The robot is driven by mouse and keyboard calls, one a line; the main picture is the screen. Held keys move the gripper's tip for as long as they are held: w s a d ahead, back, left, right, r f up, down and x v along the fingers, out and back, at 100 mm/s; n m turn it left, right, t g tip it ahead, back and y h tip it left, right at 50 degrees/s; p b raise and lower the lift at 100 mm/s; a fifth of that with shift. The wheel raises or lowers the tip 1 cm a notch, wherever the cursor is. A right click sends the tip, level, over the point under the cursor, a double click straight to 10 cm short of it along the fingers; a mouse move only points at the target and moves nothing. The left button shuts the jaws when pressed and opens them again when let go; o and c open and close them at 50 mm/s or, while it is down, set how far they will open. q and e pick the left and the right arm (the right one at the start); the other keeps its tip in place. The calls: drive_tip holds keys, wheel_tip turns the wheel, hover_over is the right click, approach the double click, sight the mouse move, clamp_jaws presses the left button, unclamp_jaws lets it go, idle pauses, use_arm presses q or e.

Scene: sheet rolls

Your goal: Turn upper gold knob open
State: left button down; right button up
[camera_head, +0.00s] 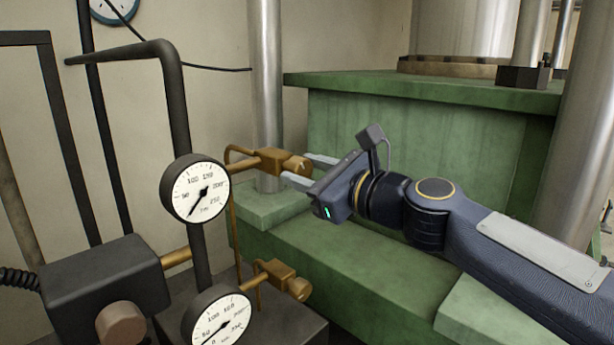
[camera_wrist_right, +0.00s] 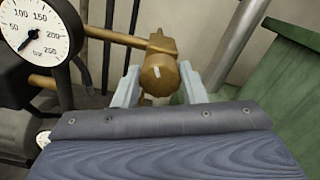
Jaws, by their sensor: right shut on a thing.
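The upper gold knob (camera_head: 299,165) sits on the right end of a gold valve body (camera_head: 270,161), beside the upper pressure gauge (camera_head: 195,189). My right gripper (camera_head: 304,171) reaches in from the right and is shut on this knob. In the right wrist view the knob (camera_wrist_right: 159,76) is between the two pale fingers of the gripper (camera_wrist_right: 159,86), with a small white mark on its face. A lower gold knob (camera_head: 299,289) sits below on a second valve, apart from the gripper. My left gripper is not in view.
A lower gauge (camera_head: 219,318) and a dark box with a brown knob (camera_head: 121,323) stand at the lower left. A steel column (camera_head: 268,80) rises behind the upper valve. Green machine blocks (camera_head: 400,155) lie behind and below my right arm.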

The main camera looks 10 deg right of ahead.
drive_tip(key=n+b, duration=0.2)
drive_tip(key=n, duration=0.4)
drive_tip(key=shift+f, duration=0.15)
drive_tip(key=n+b, duration=0.3)
drive_tip(key=n, duration=0.3)
drive_tip(key=shift+a, duration=0.1)
drive_tip(key=shift+n, duration=0.3)
drive_tip(key=o, duration=1)
drive_tip(key=shift+s, duration=0.1)
drive_tip(key=b+v, duration=0.1)
drive_tip(key=v, duration=0.6)
drive_tip(key=shift+s+d+b, duration=0.25)
drive_tip(key=shift+s+b, duration=0.05)
drive_tip(key=shift+b, duration=0.05)
